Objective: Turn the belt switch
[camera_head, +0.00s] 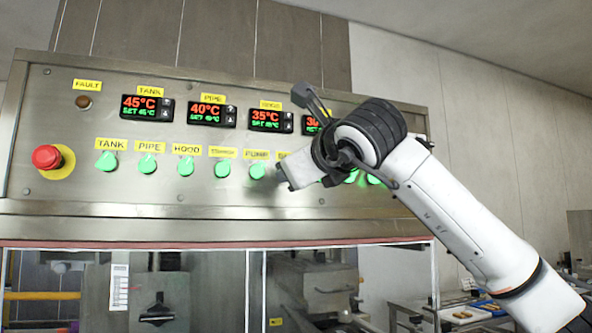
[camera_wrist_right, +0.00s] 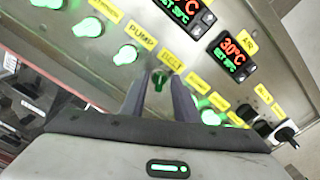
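The belt switch (camera_wrist_right: 159,81) is a green knob under a yellow label (camera_wrist_right: 171,62) that seems to read BELT, on a steel control panel. It looks darker than the bright green knobs beside it. In the right wrist view my right gripper (camera_wrist_right: 159,88) points at the panel with its two fingers apart, one on each side of the knob. A small gap seems to show beside the knob; I cannot tell whether a finger touches it. In the head view my right gripper (camera_head: 284,180) is at the panel and hides the belt switch. My left gripper is not in view.
The panel (camera_head: 60,215) carries a row of lit green knobs, such as the pump knob (camera_head: 257,171), close beside my gripper. Temperature displays (camera_head: 147,107) sit above. A red emergency button (camera_head: 47,157) sticks out at the left. Glazed machinery (camera_head: 160,295) lies below.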

